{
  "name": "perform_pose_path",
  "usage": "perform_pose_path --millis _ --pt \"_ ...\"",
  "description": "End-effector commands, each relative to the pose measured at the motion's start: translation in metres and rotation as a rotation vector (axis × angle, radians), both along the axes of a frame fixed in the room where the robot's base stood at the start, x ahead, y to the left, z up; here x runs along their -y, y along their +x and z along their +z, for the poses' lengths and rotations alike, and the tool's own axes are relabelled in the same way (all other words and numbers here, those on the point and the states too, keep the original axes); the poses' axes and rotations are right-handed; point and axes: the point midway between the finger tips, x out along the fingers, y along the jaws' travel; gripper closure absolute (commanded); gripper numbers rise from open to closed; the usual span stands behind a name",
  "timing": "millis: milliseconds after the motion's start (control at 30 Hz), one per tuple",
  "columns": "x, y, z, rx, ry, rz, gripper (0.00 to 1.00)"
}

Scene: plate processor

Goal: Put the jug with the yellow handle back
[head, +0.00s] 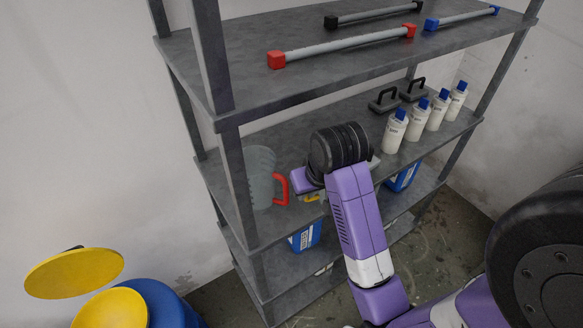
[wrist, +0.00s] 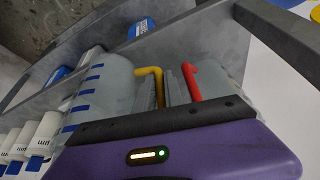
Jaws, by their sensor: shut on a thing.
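The jug with the yellow handle is grey and translucent with blue marks; in the wrist view its body (wrist: 108,88) is left of its yellow handle (wrist: 152,72). My gripper (wrist: 166,92) is shut on this handle; the exact finger contact is partly hidden. In the head view my gripper (head: 308,183) is at the middle shelf, and my wrist hides most of the jug; only a bit of yellow (head: 314,197) shows. The jug with the red handle (head: 260,178) stands upright at the left of that shelf, its handle close to my gripper. It also shows in the wrist view (wrist: 222,75).
White bottles with blue caps (head: 394,131) stand on the right of the middle shelf (head: 285,137), in front of dark handled tools (head: 384,100). Bars with coloured ends (head: 345,45) lie on the shelf above. Blue containers (head: 306,236) are below. A grey post (head: 238,180) stands at the front left.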

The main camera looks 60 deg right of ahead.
Motion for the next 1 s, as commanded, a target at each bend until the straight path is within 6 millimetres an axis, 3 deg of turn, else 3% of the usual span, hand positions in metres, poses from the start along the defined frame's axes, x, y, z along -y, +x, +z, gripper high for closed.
perform_pose_path --millis 200,467,700,800,1000 --pt "0.032 0.036 0.003 0.000 -0.001 0.000 1.00" --pt "0.046 0.053 0.002 0.001 -0.001 0.000 1.00" --pt "0.071 0.082 0.003 0.000 -0.001 0.000 1.00" --pt "0.068 0.079 -0.011 -0.002 0.002 0.001 1.00" --pt "0.069 0.080 -0.014 0.001 -0.001 0.000 1.00"
